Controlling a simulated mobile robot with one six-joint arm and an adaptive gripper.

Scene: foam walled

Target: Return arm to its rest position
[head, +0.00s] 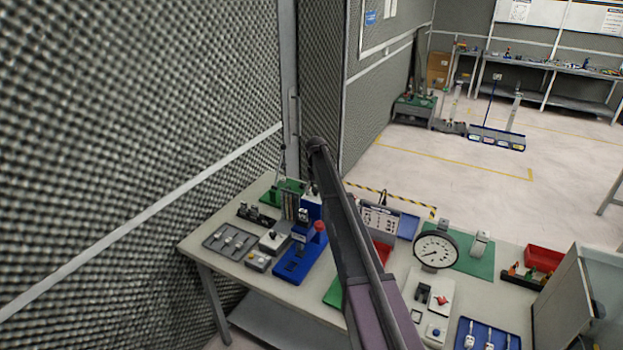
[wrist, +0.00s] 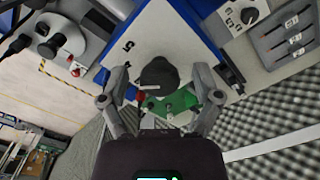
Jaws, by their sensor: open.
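My arm (head: 352,240) reaches up and away over the workbench in the head view, with its dark far end in front of the foam wall. I cannot make out my gripper's fingers there. In the wrist view my gripper (wrist: 160,85) has its two grey fingers spread apart. A dark rounded knob-like part (wrist: 158,73) shows between the fingertips, over a pale panel marked 5. I cannot tell its distance from the fingers, and neither finger visibly grips it.
The workbench (head: 206,246) holds a blue fixture (head: 290,265), a round dial gauge (head: 434,249), a red bin (head: 543,259) and a blue tray (head: 470,328). Foam walls (head: 120,130) stand close on the left. Open floor (head: 450,170) lies beyond the bench.

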